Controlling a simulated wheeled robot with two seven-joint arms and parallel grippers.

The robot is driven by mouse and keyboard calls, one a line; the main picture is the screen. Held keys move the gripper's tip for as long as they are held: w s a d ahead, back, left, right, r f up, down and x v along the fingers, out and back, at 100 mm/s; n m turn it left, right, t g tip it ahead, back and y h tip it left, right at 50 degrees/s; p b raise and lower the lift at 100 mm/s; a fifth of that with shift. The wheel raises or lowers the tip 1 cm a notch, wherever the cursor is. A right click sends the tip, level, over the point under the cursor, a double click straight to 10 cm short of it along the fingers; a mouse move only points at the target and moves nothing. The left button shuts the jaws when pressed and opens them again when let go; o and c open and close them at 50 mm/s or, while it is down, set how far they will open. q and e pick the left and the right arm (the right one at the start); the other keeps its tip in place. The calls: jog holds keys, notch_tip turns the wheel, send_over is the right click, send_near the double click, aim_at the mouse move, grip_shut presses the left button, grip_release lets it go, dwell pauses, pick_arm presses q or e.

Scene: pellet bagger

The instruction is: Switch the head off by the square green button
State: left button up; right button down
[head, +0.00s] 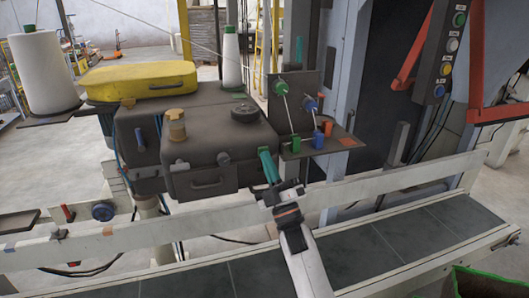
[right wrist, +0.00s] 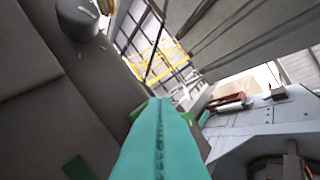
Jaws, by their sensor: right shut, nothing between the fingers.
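The dark grey sewing head (head: 205,150) stands beyond the conveyor. My right gripper (head: 267,160) is at the right end of its front face, teal fingers shut and empty, pointing up and away. In the right wrist view the closed fingers (right wrist: 158,135) fill the lower middle. A flat green square patch (right wrist: 76,168) shows on the dark housing left of the fingers, apart from them. Another green piece is partly hidden behind the fingertips; I cannot tell which one is the button, nor whether the tips touch anything. My left gripper is not in view.
A bracket with a green block (head: 293,144) and a blue block (head: 318,139) stands right of the fingers. A yellow cover (head: 140,80) and white thread cones lie left and behind. A pale rail and dark conveyor (head: 345,255) run in front. A round-button panel (head: 449,45) stands right.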

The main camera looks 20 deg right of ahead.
jog(key=shift+s, duration=0.75)
jog(key=shift+p, duration=0.3)
jog(key=s+p, duration=0.2)
jog(key=s, duration=0.4)
jog(key=shift+d, duration=0.15)
